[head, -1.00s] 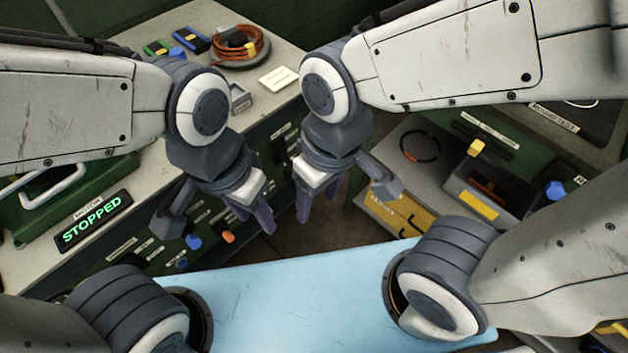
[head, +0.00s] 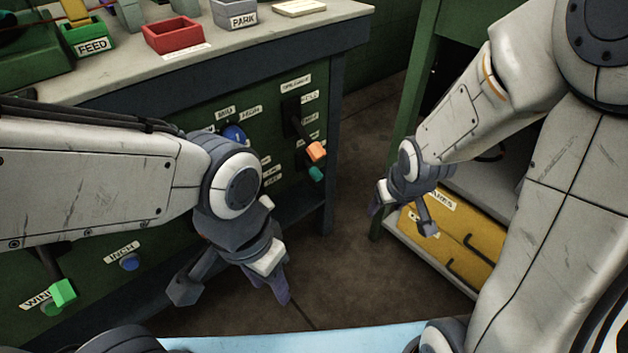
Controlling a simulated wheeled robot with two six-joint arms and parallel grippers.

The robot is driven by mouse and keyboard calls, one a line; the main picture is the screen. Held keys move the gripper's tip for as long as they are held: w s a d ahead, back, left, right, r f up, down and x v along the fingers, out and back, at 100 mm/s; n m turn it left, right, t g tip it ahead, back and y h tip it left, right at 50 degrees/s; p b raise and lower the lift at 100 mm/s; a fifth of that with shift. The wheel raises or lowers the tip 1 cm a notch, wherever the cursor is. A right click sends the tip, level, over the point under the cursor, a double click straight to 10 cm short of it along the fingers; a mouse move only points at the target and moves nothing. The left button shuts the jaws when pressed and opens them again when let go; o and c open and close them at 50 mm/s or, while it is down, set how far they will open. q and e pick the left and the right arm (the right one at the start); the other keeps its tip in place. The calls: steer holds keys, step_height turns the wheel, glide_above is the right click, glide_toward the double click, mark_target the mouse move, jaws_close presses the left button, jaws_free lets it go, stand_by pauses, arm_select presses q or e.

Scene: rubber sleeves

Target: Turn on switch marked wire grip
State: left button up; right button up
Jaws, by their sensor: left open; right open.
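I cannot read a label saying wire grip on the green control panel (head: 205,290). At its right end, a black lever with an orange tip (head: 316,151) points down and outward among small white labels. A teal knob (head: 317,173) sits just below it. A blue knob (head: 234,133) is further left, partly hidden by my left wrist. At lower left are a green-tipped lever (head: 63,291) and a blue button marked INCH (head: 129,262). My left gripper (head: 281,288) is open and empty in front of the panel, below the orange-tipped lever. My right gripper (head: 377,203) is open and empty, further right.
The worktop (head: 120,80) above the panel holds a red tray (head: 178,40), a grey tray marked PARK (head: 235,14) and a bin marked FEED (head: 92,45). At right, a green-framed shelf holds a yellow drawer unit (head: 455,240). Dark floor (head: 345,255) lies between.

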steer(key=w+d+f+n+t, duration=0.1)
steer(key=w+d+f+t, duration=0.1)
steer(key=w+f, duration=0.4)
steer(key=n+t+y+b, duration=0.1)
steer(key=n+t+y, duration=0.3)
steer(key=t+y, duration=0.55)
glide_toward(320, 178)
steer(key=w+g+y, duration=0.2)
steer(key=b+x, duration=0.2)
steer(key=x, duration=0.6)
steer(key=shift+w+r+b, duration=0.1)
steer(key=shift+w+b, duration=0.2)
steer(key=shift+b, duration=0.1)
steer(key=shift+w+a+r+m, duration=0.1)
steer(key=shift+w+a+m, duration=0.2)
steer(key=shift+w+a, duration=0.2)
arm_select(q)
step_height(320, 178, down, 6)
steer(key=shift+f, duration=0.2)
